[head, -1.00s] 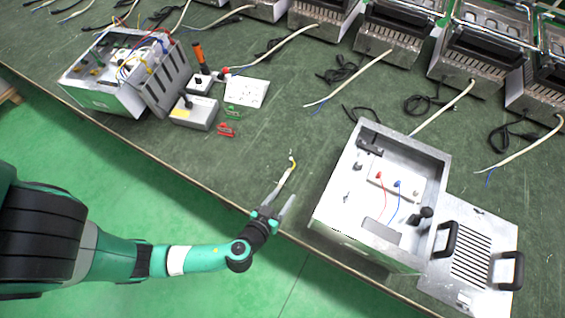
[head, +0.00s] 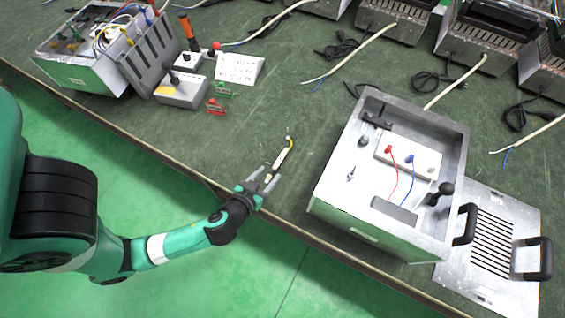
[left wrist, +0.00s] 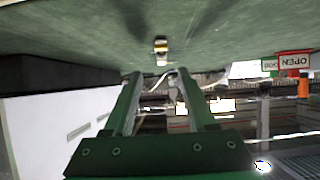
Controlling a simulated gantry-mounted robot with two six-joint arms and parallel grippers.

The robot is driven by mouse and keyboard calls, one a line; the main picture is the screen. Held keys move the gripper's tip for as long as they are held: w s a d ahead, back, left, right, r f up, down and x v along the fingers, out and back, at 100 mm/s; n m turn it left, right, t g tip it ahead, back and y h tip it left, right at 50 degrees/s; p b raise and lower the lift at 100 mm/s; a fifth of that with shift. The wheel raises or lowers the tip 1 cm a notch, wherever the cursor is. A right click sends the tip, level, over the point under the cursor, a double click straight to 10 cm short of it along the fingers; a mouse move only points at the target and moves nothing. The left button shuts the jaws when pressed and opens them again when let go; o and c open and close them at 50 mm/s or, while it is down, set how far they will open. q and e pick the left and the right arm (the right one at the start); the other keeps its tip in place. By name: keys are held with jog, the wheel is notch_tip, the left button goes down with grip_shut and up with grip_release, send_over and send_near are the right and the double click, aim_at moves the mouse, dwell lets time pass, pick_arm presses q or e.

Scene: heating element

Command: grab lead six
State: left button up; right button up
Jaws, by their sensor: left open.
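A short lead (head: 283,155) with a yellow wire and a pale body lies on the green table near its front edge. I take it to be lead six, but no label is readable. My left gripper (head: 264,177) is open, with its fingers just in front of the lead's near end in the head view. In the left wrist view the open fingers (left wrist: 159,76) point at a small yellow and dark piece (left wrist: 161,50), probably the lead's end, with nothing clearly held. My right gripper is not in view.
An open metal housing (head: 340,190) with red and blue wires stands right of the gripper, beside a slotted panel with black handles (head: 493,240). A wired unit (head: 90,70), a grey box (head: 182,92) and small red clips (head: 215,107) lie left. The table around the lead is clear.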

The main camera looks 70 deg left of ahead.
aim_at(277, 164)
pick_arm(q)
jog(key=shift+w+a, duration=0.2)
jog(key=shift+w, duration=0.15)
jog(key=b+x, duration=0.1)
jog(key=x, duration=0.4)
jog(key=shift+s+a+f, duration=0.1)
jog(key=shift+s+f, duration=0.1)
jog(key=shift+s, duration=0.05)
jog(key=shift+w+a, duration=0.2)
jog(key=shift+w, duration=0.05)
jog(key=shift+s+d, duration=0.15)
jog(key=shift+s, duration=0.05)
jog(key=c, duration=0.3)
grip_shut()
